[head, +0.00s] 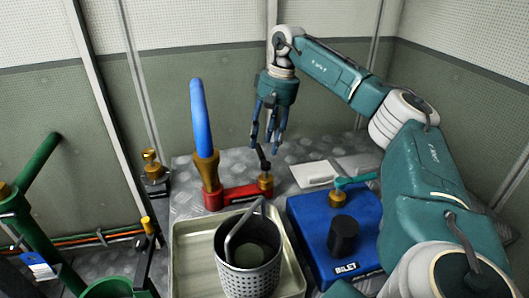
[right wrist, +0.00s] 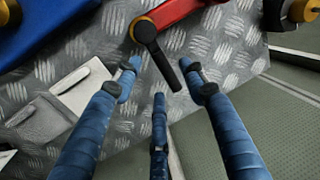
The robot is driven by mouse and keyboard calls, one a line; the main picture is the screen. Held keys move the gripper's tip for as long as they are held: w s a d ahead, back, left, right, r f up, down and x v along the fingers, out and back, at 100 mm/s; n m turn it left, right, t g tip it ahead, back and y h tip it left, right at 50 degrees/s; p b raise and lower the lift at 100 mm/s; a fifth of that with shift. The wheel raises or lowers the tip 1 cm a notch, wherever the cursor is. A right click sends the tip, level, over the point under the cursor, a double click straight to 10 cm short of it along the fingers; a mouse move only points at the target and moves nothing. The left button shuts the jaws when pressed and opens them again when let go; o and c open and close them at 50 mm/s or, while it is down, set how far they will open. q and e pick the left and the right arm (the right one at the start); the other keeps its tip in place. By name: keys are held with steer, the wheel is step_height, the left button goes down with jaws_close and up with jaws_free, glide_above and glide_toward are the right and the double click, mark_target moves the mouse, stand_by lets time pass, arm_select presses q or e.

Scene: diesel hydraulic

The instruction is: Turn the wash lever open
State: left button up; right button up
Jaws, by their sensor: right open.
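A black lever (head: 263,158) sits on a brass valve (head: 265,182) at the right end of a red block (head: 238,193); I take it as the wash lever. It stands up, slightly tilted, in the head view. In the right wrist view the black lever (right wrist: 158,58) runs down from its round brass-rimmed pivot, its tip among my fingers. My right gripper (head: 266,140) is open, pointing down at the lever from above. Its three blue fingers also show in the right wrist view (right wrist: 160,78), spread around the lever tip; I cannot tell whether any touches. My left gripper is not in view.
A blue hose (head: 199,115) rises from the red block's left end. A perforated metal basket (head: 248,265) stands in a tray (head: 188,250) in front. A blue box (head: 305,230) with a teal lever (head: 355,181) stands right. A white pad (head: 315,174) lies behind it.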

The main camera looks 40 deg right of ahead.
mark_target(261, 160)
steer(key=shift+w+a+f, duration=0.1)
steer(key=shift+a+f, duration=0.05)
steer(key=shift+f, duration=0.55)
steer(key=shift+a+f, duration=0.1)
steer(key=shift+f, duration=0.6)
jaws_close()
steer(key=shift+w+a, duration=0.1)
steer(key=shift+a, duration=0.05)
